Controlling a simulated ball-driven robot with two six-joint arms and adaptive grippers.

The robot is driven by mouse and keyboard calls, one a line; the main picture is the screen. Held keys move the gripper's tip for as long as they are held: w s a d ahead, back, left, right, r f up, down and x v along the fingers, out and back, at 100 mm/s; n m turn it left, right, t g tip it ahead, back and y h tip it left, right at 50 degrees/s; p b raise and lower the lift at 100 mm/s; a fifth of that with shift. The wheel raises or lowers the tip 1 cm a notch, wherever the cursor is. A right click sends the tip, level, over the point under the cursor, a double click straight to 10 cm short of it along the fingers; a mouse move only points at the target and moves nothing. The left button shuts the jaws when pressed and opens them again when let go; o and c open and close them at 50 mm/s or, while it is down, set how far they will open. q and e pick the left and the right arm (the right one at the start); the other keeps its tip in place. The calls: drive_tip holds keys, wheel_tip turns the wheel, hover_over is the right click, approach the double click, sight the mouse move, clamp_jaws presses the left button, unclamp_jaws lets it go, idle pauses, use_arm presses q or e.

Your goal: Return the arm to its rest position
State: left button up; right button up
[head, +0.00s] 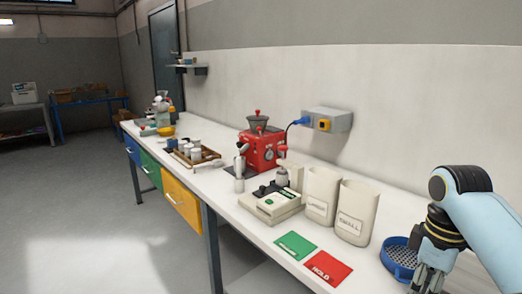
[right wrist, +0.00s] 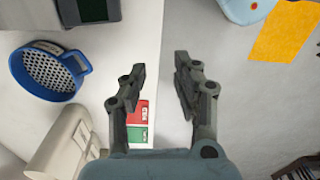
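My right arm (head: 483,220) comes in from the right of the head view, bent, with its gripper (head: 430,280) pointing down over the near right end of the bench. In the right wrist view, the right gripper (right wrist: 160,78) has its two fingers apart with nothing between them. The gripper is beside the blue sieve (head: 400,262) and partly covers it in the head view. The sieve also shows at the left of the right wrist view (right wrist: 72,87), apart from the fingers. My left gripper is not in view.
Two open bags (head: 320,195) (head: 357,213) stand behind the green card (head: 295,245) and red card (head: 328,272). A scale (head: 270,207), a red grinder (head: 262,152) and a wooden tray (head: 210,158) sit farther along the bench. A grey socket box (head: 335,119) is on the wall.

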use_arm(q)
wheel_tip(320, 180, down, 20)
drive_tip(key=b, duration=1.9)
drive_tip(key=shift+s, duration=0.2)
use_arm(e)
drive_tip(key=s+f+m, duration=0.3)
drive_tip(key=s+f, duration=1.1)
drive_tip(key=f, duration=0.5)
drive_tip(key=s+d+f+m, duration=0.1)
drive_tip(key=s+f+m, duration=0.2)
drive_tip(key=s+f, duration=1.1)
drive_tip(key=s+f+m+t, duration=0.1)
drive_tip(key=s+f+m, duration=0.2)
drive_tip(key=s+f, duration=1.1)
wheel_tip(320, 180, down, 12)
drive_tip(key=shift+s+d+h, duration=0.2)
drive_tip(key=shift+s+h, duration=0.2)
drive_tip(key=shift+s, duration=0.1)
